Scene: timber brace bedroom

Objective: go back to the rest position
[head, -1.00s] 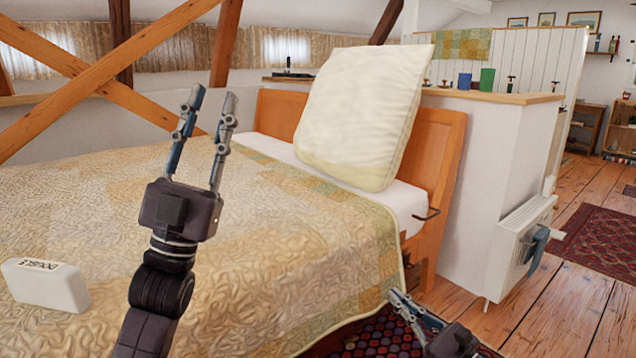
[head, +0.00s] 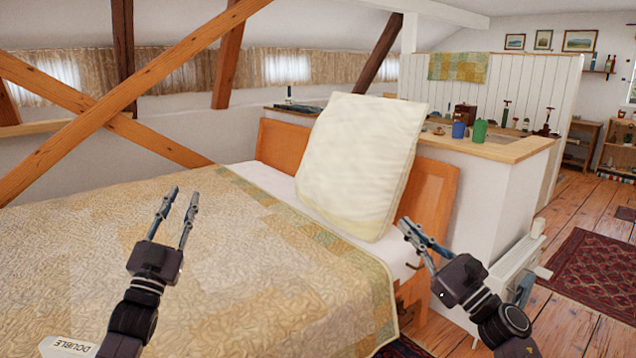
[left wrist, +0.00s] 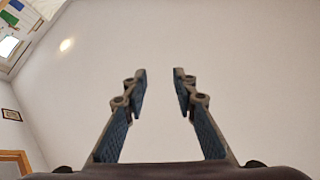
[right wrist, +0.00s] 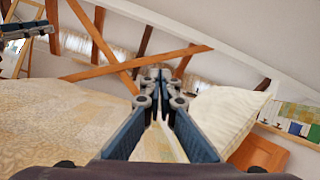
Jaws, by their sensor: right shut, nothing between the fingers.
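My left gripper (head: 178,205) is raised above the quilted bed at the left of the head view, fingers pointing up. Its fingers stand apart with nothing between them, also in the left wrist view (left wrist: 158,75), where only ceiling and wall lie behind. My right gripper (head: 405,222) is at the bed's right edge in the head view, in front of the pillow and headboard corner. Its fingertips meet in the right wrist view (right wrist: 158,75), and it holds nothing. The cream pillow (head: 360,160) leans upright against the wooden headboard (head: 432,185).
The bed's quilt (head: 250,270) fills the lower left. A white box marked DOUBLE (head: 68,346) lies on it at the bottom edge. A heater (head: 508,275) and a partition with a wooden top (head: 500,148) stand to the right. Wooden floor and a red rug (head: 600,275) lie beyond.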

